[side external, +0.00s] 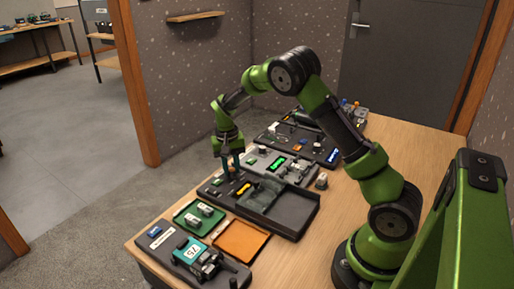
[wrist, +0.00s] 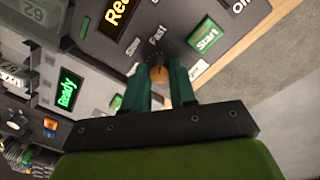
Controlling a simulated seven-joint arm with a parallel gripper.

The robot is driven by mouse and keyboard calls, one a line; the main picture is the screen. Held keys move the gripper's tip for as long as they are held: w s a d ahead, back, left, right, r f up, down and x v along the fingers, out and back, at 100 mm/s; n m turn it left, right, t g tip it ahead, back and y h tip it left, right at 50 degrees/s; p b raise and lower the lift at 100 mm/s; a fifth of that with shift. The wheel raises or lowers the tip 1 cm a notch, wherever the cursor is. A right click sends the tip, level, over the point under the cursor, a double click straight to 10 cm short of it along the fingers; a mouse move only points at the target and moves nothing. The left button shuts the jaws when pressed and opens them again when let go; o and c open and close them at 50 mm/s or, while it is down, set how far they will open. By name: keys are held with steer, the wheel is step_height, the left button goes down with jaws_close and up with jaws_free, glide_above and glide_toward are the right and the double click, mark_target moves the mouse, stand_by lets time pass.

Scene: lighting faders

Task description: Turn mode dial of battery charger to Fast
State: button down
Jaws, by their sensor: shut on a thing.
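The battery charger (side external: 216,187) is a dark panel with a yellow display, which shows in part in the wrist view (wrist: 115,12). Its mode dial (wrist: 158,73) is a small round knob with an orange face, with the words Slow and Fast printed beside it. My gripper (wrist: 157,82) has its two green fingers closed on either side of the dial, shut on it. In the side view my gripper (side external: 232,171) points down at the panel, and the dial is too small to read there. The dial's exact setting is hard to tell.
A green Start button (wrist: 206,38) sits right of the dial. A grey device with a green display (side external: 277,164) stands behind. A dark tray (side external: 290,215) adjoins the charger. An orange tray (side external: 240,240), a green tray (side external: 182,214) and a teal device (side external: 190,255) lie nearer the front.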

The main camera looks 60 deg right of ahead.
steer(key=shift+r, duration=0.1)
stand_by(0.3)
steer(key=c, duration=0.9)
jaws_free()
steer(key=r, duration=1.6)
steer(key=shift+w+a+r, duration=0.3)
steer(key=shift+w+r, duration=0.05)
steer(key=shift+r, duration=0.05)
